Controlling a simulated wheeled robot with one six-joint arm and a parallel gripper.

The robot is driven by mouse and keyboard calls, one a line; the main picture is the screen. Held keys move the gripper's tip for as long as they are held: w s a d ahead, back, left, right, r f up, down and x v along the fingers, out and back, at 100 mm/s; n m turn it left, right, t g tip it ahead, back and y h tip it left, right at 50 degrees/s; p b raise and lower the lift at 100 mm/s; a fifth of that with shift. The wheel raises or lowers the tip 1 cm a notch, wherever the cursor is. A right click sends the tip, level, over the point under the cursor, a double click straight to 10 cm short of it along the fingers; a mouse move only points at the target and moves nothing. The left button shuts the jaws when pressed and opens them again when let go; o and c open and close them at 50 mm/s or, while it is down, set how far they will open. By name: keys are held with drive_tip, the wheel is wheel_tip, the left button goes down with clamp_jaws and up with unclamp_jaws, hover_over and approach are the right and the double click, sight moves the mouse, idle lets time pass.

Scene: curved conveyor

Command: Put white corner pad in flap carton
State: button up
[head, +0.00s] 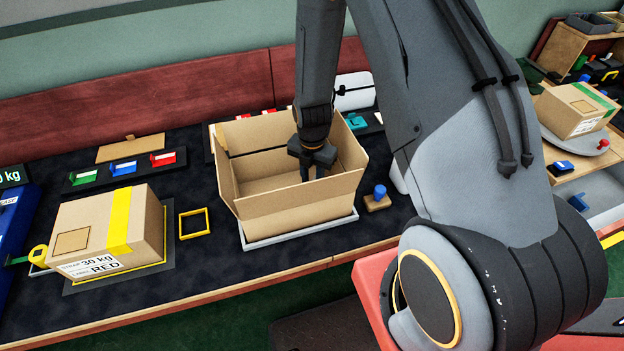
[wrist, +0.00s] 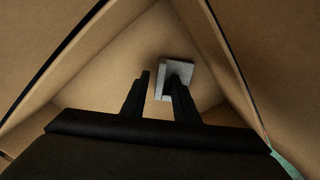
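The flap carton (head: 300,210) stands open on a pale tray on the dark bench, its flaps raised. My gripper (head: 316,170) points down inside it. In the wrist view its two black fingers (wrist: 158,85) are apart, with a gap between the tips. The white corner pad (wrist: 161,78) is inside the carton, by a corner of the cardboard. The right finger overlaps the pad and hides part of it; the left finger is clear of it. I cannot tell whether the right finger touches the pad. The pad does not show in the head view.
A taped 30 kg carton (head: 85,232) sits to the left, with a yellow square frame (head: 195,222) beside it. A blue-knobbed wooden block (head: 378,200) stands close right of the flap carton. Carton walls surround my gripper. Small coloured bins (head: 124,168) stand behind.

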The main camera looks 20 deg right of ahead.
drive_tip(key=shift+r, duration=0.15)
wheel_tip(320, 180, up, 12)
drive_tip(key=b, duration=0.4)
drive_tip(key=s+r+m+t, duration=0.1)
drive_tip(key=s+r+m, duration=0.4)
drive_tip(key=m, duration=0.8)
drive_tip(key=s+r+m, duration=0.5)
drive_tip(key=s+m, duration=0.1)
drive_tip(key=m, duration=0.8)
drive_tip(key=shift+s+d+r+t, duration=0.35)
drive_tip(key=shift+s+t, duration=0.05)
